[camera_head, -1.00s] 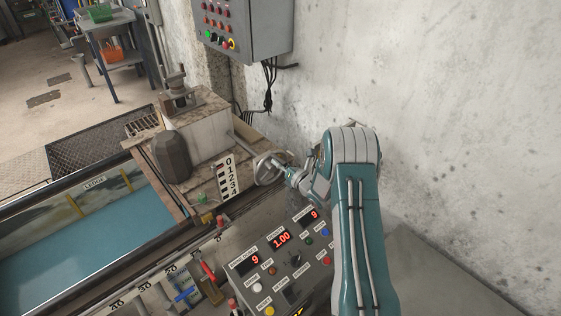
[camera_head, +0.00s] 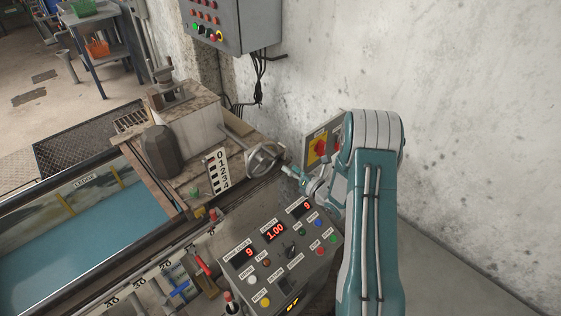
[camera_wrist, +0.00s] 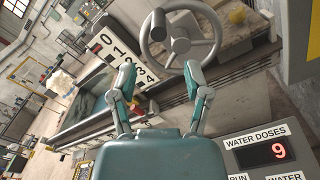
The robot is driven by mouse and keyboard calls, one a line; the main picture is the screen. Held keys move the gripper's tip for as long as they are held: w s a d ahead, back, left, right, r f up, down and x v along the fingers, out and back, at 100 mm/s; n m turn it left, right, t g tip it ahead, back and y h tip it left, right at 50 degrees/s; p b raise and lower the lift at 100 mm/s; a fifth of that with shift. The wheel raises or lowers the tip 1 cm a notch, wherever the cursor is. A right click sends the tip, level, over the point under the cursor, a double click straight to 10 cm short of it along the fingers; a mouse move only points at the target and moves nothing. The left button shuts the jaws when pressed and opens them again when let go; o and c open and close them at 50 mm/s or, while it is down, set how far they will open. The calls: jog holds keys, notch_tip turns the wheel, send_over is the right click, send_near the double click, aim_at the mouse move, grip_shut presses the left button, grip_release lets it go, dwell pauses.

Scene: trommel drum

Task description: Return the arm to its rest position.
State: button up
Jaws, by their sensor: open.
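My arm reaches up from the bottom right of the head view and bends down toward the handwheel. My gripper (camera_head: 289,177) is at its end, just right of the grey handwheel (camera_head: 265,159) and above the control panel. In the wrist view my gripper (camera_wrist: 159,82) shows two teal fingers spread apart with nothing between them. The handwheel (camera_wrist: 181,33) lies beyond the fingertips there, and I see no clear contact. The 0-to-4 scale plate (camera_wrist: 118,55) stands left of the wheel.
A blue-floored trough (camera_head: 80,235) is at left. The wall (camera_head: 460,100) bounds the right side.

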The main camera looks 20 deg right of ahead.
jog(key=shift+v, duration=1)
notch_tip(320, 180, up, 10)
jog(key=w+m+g+h, duration=0.2)
jog(key=m+h, duration=0.2)
jog(key=m, duration=0.3)
jog(key=s+a+r+m+g+h, duration=0.25)
jog(key=s+r+m+h, duration=0.2)
jog(key=r+m, duration=0.5)
jog(key=s+a+r+m+g, duration=0.2)
jog(key=s+a+m, duration=0.2)
jog(key=s, duration=0.5)
jog(key=s+a+r+m+g+y, duration=0.1)
jog(key=s+a+r+m+g, duration=0.1)
jog(key=s+m, duration=0.5)
jog(key=s+a+r+m+g, duration=0.2)
jog(key=s+a+m, duration=0.3)
jog(key=s, duration=0.8)
jog(key=shift+a+m+y, duration=0.3)
jog(key=shift+m+y, duration=0.05)
jog(key=shift+m, duration=0.3)
jog(key=shift+g, duration=0.25)
